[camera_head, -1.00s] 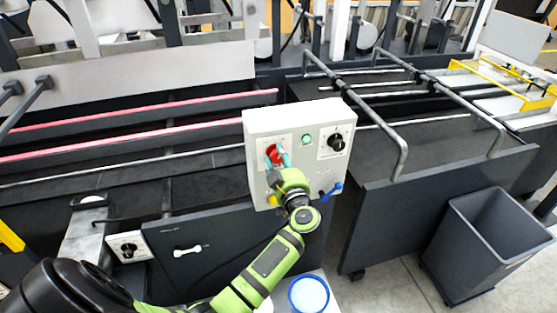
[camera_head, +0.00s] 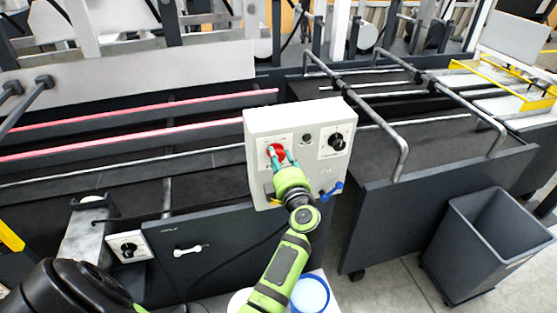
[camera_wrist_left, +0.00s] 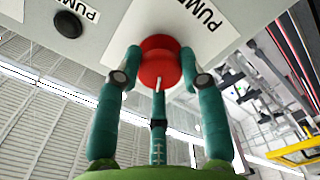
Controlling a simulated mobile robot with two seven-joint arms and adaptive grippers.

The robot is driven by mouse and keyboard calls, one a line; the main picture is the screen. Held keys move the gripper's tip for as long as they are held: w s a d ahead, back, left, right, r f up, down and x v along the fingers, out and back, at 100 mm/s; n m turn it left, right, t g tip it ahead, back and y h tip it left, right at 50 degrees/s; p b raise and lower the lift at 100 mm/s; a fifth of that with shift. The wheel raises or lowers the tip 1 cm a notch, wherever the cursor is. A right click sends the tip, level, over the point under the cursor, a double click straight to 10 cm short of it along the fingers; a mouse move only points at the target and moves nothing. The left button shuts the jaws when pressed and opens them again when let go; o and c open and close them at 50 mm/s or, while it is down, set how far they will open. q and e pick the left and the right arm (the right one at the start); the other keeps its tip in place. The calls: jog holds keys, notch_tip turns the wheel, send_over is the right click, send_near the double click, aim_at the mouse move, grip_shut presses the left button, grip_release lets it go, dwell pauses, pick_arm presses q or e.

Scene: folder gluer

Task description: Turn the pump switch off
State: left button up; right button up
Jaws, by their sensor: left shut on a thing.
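The pump switch (camera_head: 275,150) is a red rotary knob on a white label at the left of a light grey control box. In the left wrist view the red knob (camera_wrist_left: 159,62) shows large, with a short white mark on it and "PUMP" lettering beside it. My left gripper (camera_head: 283,158) is shut on the knob, with teal fingers on both sides of it. A round lamp (camera_head: 306,139) to the right of the knob is dark; it also shows in the left wrist view (camera_wrist_left: 68,24). My right gripper is not in view.
A black dial (camera_head: 337,142) sits at the box's upper right, and a blue-handled valve (camera_head: 331,190) below. A blue-rimmed container (camera_head: 310,296) stands below my arm. A grey bin (camera_head: 490,245) stands at right. Bent metal bars (camera_head: 400,150) rise beside the box.

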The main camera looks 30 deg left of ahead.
pick_arm(q)
jog(key=shift+d+f+n, duration=0.15)
jog(key=shift+f+n, duration=0.15)
jog(key=shift+n, duration=0.3)
jog(key=o, duration=1.1)
jog(key=shift+o, duration=0.2)
jog(key=shift+w+r, duration=0.1)
jog(key=shift+r, duration=0.1)
